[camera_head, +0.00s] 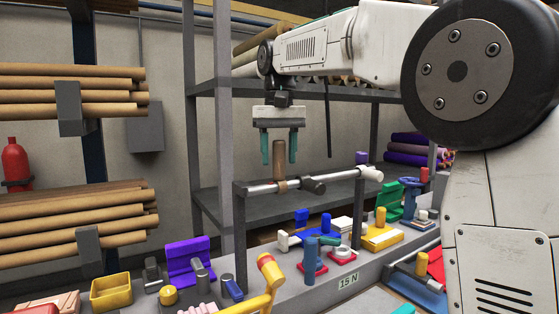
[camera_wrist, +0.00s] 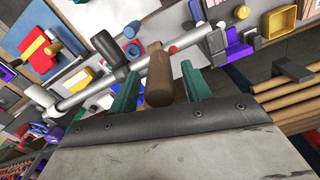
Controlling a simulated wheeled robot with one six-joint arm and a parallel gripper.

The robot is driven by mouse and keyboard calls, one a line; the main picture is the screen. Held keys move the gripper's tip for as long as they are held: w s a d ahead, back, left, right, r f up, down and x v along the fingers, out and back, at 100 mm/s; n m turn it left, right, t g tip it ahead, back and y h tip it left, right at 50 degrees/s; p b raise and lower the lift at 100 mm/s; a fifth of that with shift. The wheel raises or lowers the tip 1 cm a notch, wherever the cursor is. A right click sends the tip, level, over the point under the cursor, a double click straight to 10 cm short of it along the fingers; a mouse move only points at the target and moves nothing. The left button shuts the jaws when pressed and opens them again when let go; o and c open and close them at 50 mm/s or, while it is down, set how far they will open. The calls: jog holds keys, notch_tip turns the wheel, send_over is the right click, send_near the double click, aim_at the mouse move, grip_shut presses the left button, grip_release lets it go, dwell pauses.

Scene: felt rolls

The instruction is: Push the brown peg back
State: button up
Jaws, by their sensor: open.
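The brown peg (camera_head: 279,160) stands upright on a collar around a horizontal metal bar (camera_head: 325,182). In the wrist view the peg (camera_wrist: 158,78) appears between two teal fingers, with a gap on each side. My gripper (camera_head: 279,162) is open and points down over the peg. Its fingertips reach beside the peg's upper part.
Dark posts hold the bar above a grey bench. On the bench are a blue peg (camera_head: 310,255), a yellow block (camera_head: 381,237), a purple bracket (camera_head: 187,258), a yellow bin (camera_head: 111,292) and a yellow handle (camera_head: 268,275). A shelf (camera_head: 300,90) is behind. Brown rolls (camera_head: 75,215) lie at left.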

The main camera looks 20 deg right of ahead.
jog(key=shift+f, duration=0.95)
grip_shut()
jog(key=a, duration=0.2)
jog(key=s+a, duration=0.1)
jog(key=a, duration=0.2)
jog(key=shift+s+a, duration=0.1)
jog(key=shift+a, duration=0.2)
grip_release()
jog(key=shift+r, duration=0.15)
notch_tip(320, 180, up, 8)
jog(key=shift+f, duration=0.25)
